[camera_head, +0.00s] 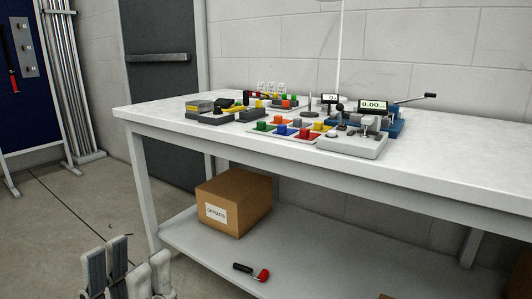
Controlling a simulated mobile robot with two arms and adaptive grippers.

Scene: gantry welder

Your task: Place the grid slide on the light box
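I cannot make out a grid slide or a light box for certain among the small items on the white bench (440,176). My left gripper (128,268) is low at the bottom left, in front of the bench and below its top. Its pale fingers point up and stand apart, with dark strips on the left ones and nothing seen between them. It is well away from the items on the bench. My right gripper is not in view.
On the bench are a board of coloured blocks (285,133), a grey device with a lever (352,142), a digital readout (374,106) and black-yellow items (200,107). The lower shelf holds a cardboard box (233,201) and a red-black tool (252,272). The bench's right part is clear.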

